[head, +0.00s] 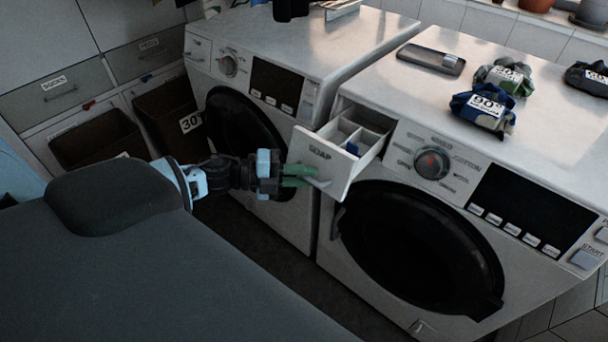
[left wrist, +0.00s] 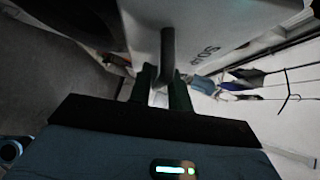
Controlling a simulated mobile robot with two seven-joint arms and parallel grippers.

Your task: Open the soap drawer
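The soap drawer (head: 322,159) of the right-hand washing machine is pulled out, and its compartments show from above in the head view. Its white front carries the word SOAP, which also shows on the drawer front (left wrist: 219,35) in the left wrist view. My left gripper (head: 303,176) is at the drawer front, its green fingers on the drawer handle (head: 319,183). In the left wrist view the dark handle (left wrist: 167,48) stands between the two fingertips (left wrist: 163,76), with the fingers close around it. My right gripper is in neither view.
The right machine's round door (head: 415,250) is below the drawer. A second washing machine (head: 290,50) stands to the left. Rolled cloth bundles (head: 484,106) and a grey flat object (head: 431,59) lie on the right machine's top. Dark laundry bins (head: 100,143) are at the far left.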

